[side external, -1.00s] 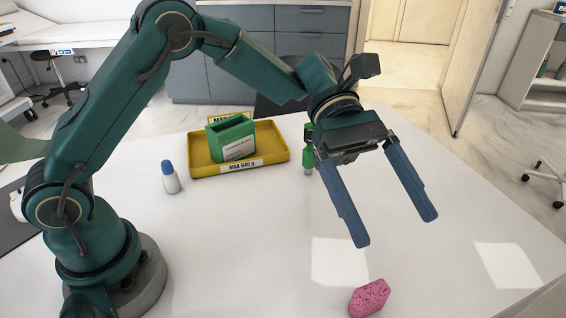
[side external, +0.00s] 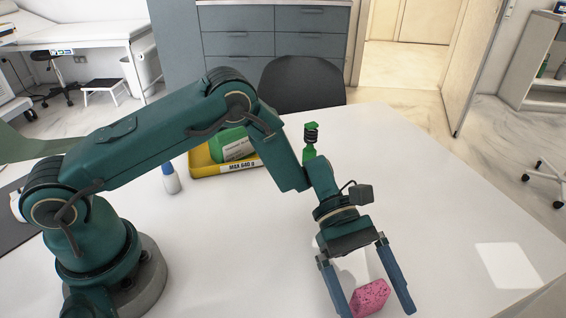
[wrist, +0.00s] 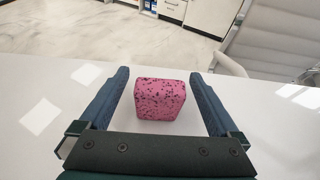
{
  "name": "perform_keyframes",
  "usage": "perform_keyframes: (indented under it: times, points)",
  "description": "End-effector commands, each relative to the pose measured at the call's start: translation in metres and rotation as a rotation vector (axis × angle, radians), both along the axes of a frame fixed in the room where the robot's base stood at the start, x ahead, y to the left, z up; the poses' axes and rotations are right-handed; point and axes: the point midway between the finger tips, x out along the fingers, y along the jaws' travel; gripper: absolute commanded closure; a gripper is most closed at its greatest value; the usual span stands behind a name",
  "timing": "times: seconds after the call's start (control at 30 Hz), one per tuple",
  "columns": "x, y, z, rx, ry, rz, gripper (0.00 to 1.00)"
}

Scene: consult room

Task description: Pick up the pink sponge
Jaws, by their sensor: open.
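The pink sponge (side external: 370,298), speckled with dark spots, lies on the white table near the front edge of the side view. My gripper (side external: 378,306) is open, with its two blue fingers reaching down on either side of the sponge. In the wrist view, the sponge (wrist: 160,99) sits between the open fingers of my gripper (wrist: 162,90), with a gap to each finger. I cannot tell how far the fingertips are above the table.
A yellow tray (side external: 199,171) holding a green box (side external: 230,145) stands farther back. The table's right side (side external: 450,200) is clear.

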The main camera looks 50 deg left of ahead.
Motion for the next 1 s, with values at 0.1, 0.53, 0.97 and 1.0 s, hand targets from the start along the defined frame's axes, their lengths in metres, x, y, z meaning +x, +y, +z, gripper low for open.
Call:
perform_keyframes:
  times: [0.1,0.53,0.97,1.0]
  points:
    - [-0.0028,-0.0065,-0.003,0.002,-0.001,-0.001,0.03]
    - [-0.0028,-0.0077,-0.0033,0.0,-0.002,0.001,0.64]
    - [-0.0026,-0.0077,0.0003,0.0,-0.002,0.001,0.91]
    - [-0.0026,-0.0076,0.0025,0.0,-0.002,0.001,0.91]
